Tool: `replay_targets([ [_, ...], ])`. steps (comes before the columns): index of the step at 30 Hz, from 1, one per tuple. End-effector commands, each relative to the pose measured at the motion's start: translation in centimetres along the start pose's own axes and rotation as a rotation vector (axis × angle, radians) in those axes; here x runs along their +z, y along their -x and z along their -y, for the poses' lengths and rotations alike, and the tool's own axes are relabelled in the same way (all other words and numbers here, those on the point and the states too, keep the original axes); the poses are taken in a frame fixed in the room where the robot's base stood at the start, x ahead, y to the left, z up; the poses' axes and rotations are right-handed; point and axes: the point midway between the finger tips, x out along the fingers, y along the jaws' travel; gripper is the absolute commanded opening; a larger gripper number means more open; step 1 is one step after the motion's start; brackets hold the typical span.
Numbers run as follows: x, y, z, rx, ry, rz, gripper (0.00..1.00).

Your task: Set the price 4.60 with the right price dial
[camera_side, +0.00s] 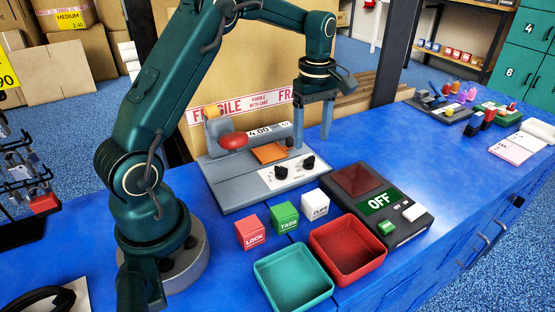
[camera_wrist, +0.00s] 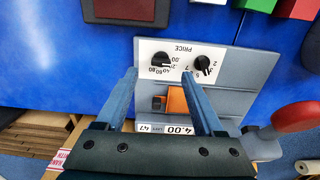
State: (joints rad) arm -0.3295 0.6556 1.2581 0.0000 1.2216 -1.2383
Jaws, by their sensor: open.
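The grey price machine (camera_side: 225,190) stands on the blue bench, and its display (camera_side: 262,131) reads 4.00. Two black dials sit on its white PRICE panel. The right price dial (camera_side: 308,163) also shows in the wrist view (camera_wrist: 161,61), with cents marks around it. The left price dial (camera_side: 281,173) carries single digits and shows in the wrist view (camera_wrist: 203,66). My gripper (camera_side: 312,144) points down with its fingers open and empty. In the wrist view its fingertips (camera_wrist: 160,73) lie on either side of the right dial's line, apart from it and above the panel.
An orange card (camera_side: 270,153) lies on the machine beside a red-knobbed lever (camera_side: 233,142). A large carton stands behind.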

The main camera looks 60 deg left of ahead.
Motion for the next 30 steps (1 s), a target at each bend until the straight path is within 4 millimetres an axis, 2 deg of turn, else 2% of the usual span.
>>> replay_targets([
  [12,-0.1,-4.7,0.2,-0.009,0.004,0.003,0.70],
  [22,-0.1,-5.2,0.2,-0.004,0.003,0.002,0.70],
  [23,-0.1,-5.2,0.2,-0.004,0.003,0.002,0.66],
  [24,-0.1,-5.2,0.2,-0.004,0.003,0.002,0.51],
  [28,-0.1,-5.2,0.2,-0.004,0.003,0.002,0.01],
  [30,-0.1,-5.2,0.2,-0.004,0.003,0.002,0.00],
])
